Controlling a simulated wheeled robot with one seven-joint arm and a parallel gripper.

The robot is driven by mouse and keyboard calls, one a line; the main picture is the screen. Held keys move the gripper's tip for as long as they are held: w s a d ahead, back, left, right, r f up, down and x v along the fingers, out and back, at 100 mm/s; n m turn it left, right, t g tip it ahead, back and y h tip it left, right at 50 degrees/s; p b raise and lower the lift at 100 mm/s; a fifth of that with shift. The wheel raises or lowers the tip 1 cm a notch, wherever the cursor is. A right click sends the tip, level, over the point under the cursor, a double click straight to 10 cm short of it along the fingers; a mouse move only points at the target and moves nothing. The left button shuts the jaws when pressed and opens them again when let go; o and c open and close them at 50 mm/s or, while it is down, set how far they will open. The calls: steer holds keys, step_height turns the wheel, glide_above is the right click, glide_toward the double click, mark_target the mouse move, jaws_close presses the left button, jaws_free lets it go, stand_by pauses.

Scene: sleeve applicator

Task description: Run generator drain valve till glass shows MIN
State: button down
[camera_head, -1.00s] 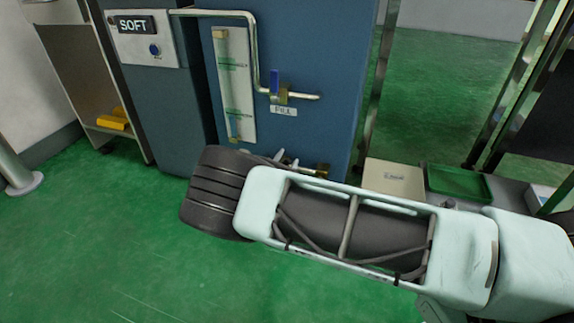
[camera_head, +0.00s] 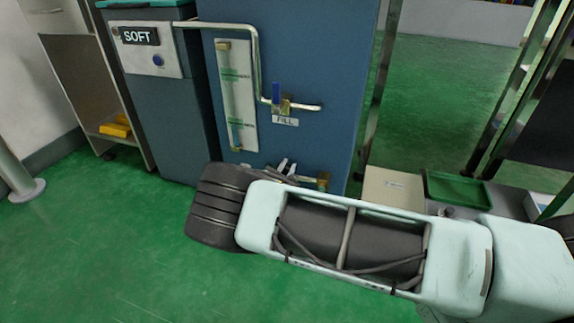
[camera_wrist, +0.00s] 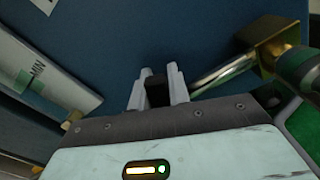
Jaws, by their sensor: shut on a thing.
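The generator is a blue cabinet (camera_head: 330,50) with an upright sight glass (camera_head: 237,95) on its front. The glass carries green marks; its liquid level is too small to tell. In the wrist view the lower glass (camera_wrist: 45,82) shows a MIN label beside a green band. The drain valve is a brass fitting (camera_head: 323,180) low on the cabinet; its brass body (camera_wrist: 272,38) and a metal pipe also show at the right of the wrist view. My gripper (camera_wrist: 158,92) is shut on a dark handle between its fingers, seemingly the drain valve's. My wrist hides part of the valve in the head view.
The FILL valve (camera_head: 277,97) with a blue handle sits above on a bent pipe. A grey SOFT unit (camera_head: 165,110) stands left. A beige box (camera_head: 394,188) and green tray (camera_head: 458,187) lie right. Green floor is open at front left.

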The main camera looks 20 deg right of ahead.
steer(key=n+p, duration=0.1)
steer(key=a+n+p, duration=0.1)
steer(key=shift+w+r+n, duration=0.3)
steer(key=shift+w+n, duration=0.05)
steer(key=shift+n, duration=0.05)
steer(key=shift+w+a+f+n+p, duration=0.15)
steer(key=shift+a+n+p, duration=0.1)
steer(key=shift+n, duration=0.3)
steer(key=shift+w+a+r+n+p, duration=0.1)
steer(key=shift+n+p, duration=0.15)
steer(key=shift+n, duration=0.3)
steer(key=shift+f, duration=0.1)
steer(key=c, duration=1.3)
jaws_free()
steer(key=shift+a, duration=0.1)
steer(key=shift+s+a+p, duration=0.25)
steer(key=shift+s+p, duration=0.05)
steer(key=shift+p+v, duration=2.85)
steer(key=shift+v, duration=5.45)
